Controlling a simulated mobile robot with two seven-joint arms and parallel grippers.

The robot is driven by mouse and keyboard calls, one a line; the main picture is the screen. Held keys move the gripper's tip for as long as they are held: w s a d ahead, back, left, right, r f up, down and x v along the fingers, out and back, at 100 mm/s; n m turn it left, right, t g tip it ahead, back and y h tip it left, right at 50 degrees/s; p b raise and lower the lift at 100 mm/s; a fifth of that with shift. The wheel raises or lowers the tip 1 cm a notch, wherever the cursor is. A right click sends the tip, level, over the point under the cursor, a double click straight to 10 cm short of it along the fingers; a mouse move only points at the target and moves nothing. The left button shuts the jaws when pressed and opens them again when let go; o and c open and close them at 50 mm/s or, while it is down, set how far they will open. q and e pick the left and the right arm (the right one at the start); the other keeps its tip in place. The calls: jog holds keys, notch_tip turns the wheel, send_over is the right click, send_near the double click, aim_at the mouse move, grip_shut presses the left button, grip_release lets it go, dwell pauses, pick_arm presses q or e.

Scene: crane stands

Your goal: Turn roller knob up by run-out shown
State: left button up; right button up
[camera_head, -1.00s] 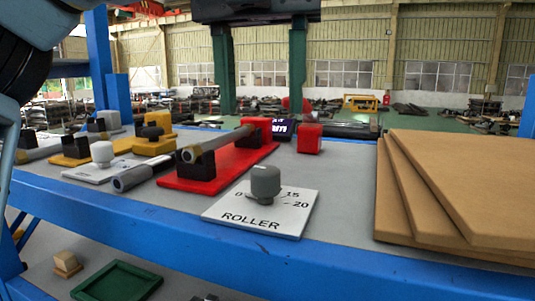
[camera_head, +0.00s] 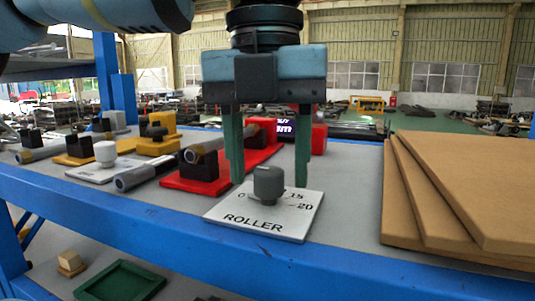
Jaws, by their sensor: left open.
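The grey roller knob (camera_head: 268,184) stands upright on a white dial plate (camera_head: 250,223) marked ROLLER, with 0, 15 and 20 readable on its scale. My left gripper (camera_head: 269,182) hangs down from above with its two green fingers apart. The fingers frame the knob in the picture, seemingly a little behind it, and hold nothing. A red stand (camera_head: 190,183) with black supports carries a grey roller (camera_head: 210,145) behind and left of the plate. My right gripper is not in view.
Stacked brown boards (camera_head: 460,185) fill the right of the blue-edged bench (camera_head: 150,220). A white knob (camera_head: 105,153), a loose grey tube (camera_head: 147,173) and yellow stands (camera_head: 75,150) lie left. A green tray (camera_head: 120,281) sits below.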

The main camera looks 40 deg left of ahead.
pick_arm(q)
jog(key=c, duration=1)
jog(key=shift+o, duration=0.2)
